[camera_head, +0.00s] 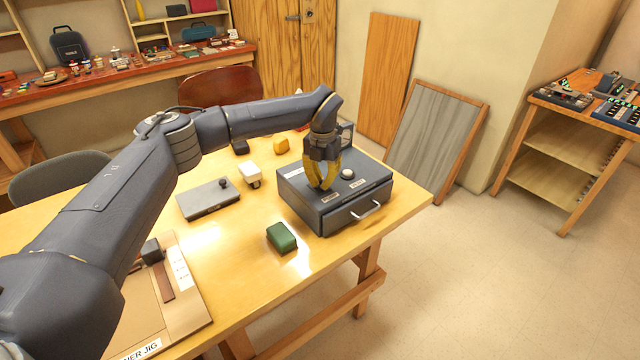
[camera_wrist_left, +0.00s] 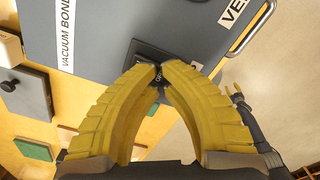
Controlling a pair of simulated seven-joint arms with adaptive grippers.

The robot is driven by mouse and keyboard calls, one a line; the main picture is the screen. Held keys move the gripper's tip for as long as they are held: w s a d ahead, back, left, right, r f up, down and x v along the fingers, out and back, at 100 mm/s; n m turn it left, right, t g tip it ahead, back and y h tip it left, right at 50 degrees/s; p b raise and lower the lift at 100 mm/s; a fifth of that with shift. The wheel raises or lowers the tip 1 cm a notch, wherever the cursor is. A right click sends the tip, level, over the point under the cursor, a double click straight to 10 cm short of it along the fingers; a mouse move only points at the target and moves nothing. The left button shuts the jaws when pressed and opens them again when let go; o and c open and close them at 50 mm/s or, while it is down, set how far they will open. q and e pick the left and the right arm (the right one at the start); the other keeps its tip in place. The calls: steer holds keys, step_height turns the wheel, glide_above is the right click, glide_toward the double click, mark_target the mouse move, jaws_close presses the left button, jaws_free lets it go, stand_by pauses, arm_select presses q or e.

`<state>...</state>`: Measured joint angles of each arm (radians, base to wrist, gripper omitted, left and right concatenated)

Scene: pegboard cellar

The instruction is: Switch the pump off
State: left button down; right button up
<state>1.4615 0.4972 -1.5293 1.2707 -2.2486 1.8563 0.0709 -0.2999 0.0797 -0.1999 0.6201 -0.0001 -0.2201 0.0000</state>
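The pump is a dark grey box (camera_head: 302,190) near the right end of the wooden table. It has a front drawer with a light handle, a pale round knob (camera_head: 348,174) and small white labels on top. Its top also shows in the left wrist view (camera_wrist_left: 105,25), with a "VACUUM BOND" label, a partly hidden "VE..." label and a black switch plate (camera_wrist_left: 140,52). My left gripper (camera_head: 323,188) points down over the box. Its yellow fingertips (camera_wrist_left: 160,68) come together over the switch plate, hiding the switch's position. I cannot tell whether the switch lever is between them.
A green block (camera_head: 282,237) lies in front of the box. A flat grey case with a black knob (camera_head: 208,199), a white block (camera_head: 251,171) and a yellow block (camera_head: 281,145) are left and behind. A wooden jig board (camera_head: 190,305) lies at the front left.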

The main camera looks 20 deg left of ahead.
arm_select(q)
steer(key=shift+f, duration=0.5)
stand_by(0.3)
steer(key=shift+r, duration=3.55)
